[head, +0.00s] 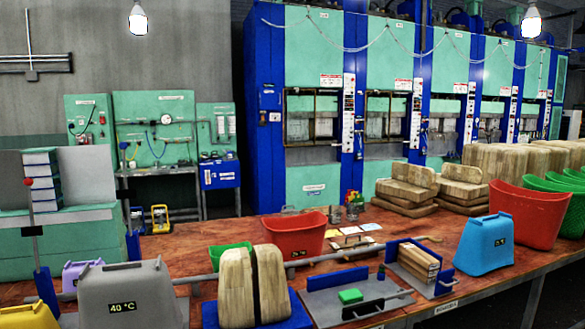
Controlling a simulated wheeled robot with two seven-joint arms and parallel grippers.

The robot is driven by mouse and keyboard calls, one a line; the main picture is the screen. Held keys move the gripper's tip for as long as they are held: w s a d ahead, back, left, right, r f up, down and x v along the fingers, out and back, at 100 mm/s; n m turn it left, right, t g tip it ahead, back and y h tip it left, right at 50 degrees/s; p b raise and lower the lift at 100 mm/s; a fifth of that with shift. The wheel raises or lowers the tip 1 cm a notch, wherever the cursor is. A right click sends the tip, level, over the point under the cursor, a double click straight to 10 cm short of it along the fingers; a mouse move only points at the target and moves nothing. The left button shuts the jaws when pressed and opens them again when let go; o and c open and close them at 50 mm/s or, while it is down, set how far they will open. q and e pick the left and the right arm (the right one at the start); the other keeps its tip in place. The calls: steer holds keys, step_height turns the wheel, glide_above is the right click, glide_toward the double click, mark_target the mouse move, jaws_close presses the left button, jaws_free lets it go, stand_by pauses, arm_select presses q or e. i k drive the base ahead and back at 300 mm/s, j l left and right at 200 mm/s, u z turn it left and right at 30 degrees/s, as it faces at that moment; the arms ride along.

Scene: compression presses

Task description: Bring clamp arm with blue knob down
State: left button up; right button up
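An upright clamp arm (127,190) stands at the left, in front of the green tool panel. It is a thin post with a small dark bluish knob (124,146) on top, a black collar partway down and a blue base (133,247). The arm points up, tilted slightly. Nearer, at the left edge, a second upright arm with a red knob (28,181) rises from a blue base (46,292). Neither of my grippers is in view.
The wooden bench (470,285) holds a red bin (296,235), a grey tub (130,295), a blue tub (484,245), wooden blocks (236,287) and a grey plate (335,308). A long grey rod (225,273) crosses the bench. Tall blue-framed presses (355,120) stand behind.

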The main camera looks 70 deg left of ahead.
mark_target(127, 194)
steer(key=u, duration=0.4)
steer(key=i+u, duration=0.15)
steer(key=u, duration=0.25)
steer(key=l+u, duration=0.1)
steer(key=u, duration=0.3)
steer(key=i+u, duration=0.1)
steer(key=u, duration=0.3)
